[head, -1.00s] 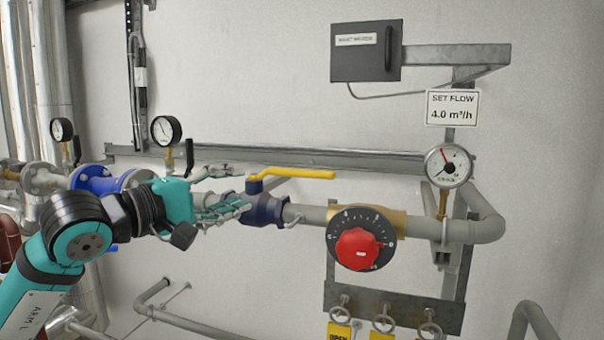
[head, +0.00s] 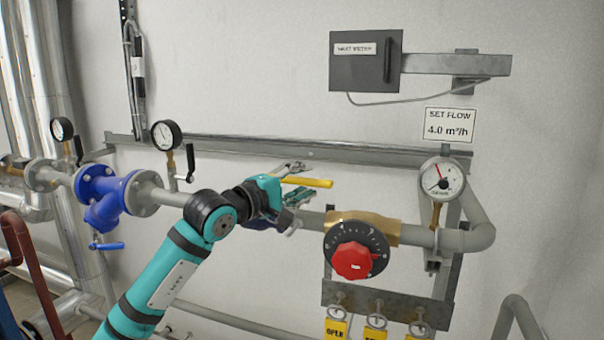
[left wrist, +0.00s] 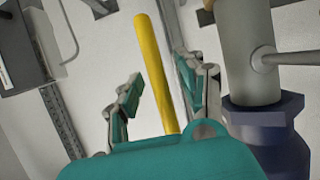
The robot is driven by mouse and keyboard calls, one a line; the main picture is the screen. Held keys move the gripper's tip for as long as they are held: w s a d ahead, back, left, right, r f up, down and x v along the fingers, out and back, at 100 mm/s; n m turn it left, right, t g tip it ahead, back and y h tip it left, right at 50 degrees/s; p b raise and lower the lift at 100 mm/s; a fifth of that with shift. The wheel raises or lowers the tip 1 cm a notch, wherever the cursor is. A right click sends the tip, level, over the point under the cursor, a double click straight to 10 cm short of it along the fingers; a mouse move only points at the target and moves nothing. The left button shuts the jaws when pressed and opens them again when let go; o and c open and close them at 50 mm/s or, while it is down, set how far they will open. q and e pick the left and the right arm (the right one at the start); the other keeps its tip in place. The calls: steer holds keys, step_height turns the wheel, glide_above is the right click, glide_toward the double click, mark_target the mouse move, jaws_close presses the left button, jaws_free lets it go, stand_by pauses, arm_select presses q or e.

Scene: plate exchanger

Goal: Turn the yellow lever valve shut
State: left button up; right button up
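The yellow lever (head: 318,183) of the valve points right along the pipe in the head view, its near part hidden behind my left gripper. In the left wrist view the lever (left wrist: 154,65) runs up between the two fingers. My left gripper (head: 302,179) is open around the lever, with the fingers on either side. In the wrist view gaps show between the lever and the fingers (left wrist: 160,80). The dark blue valve body (left wrist: 272,125) is at lower right there, and mostly hidden by my arm in the head view. My right gripper is not in view.
A red knob (head: 352,260) on a black dial sits on the pipe right of the lever. A gauge (head: 441,183) stands farther right. A steel rail (head: 350,153) runs along the wall behind. A blue flanged fitting (head: 101,192) is at left.

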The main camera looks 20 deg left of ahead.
arm_select(q)
steer(key=shift+w, duration=0.1)
steer(key=shift+c, duration=0.3)
jaws_close()
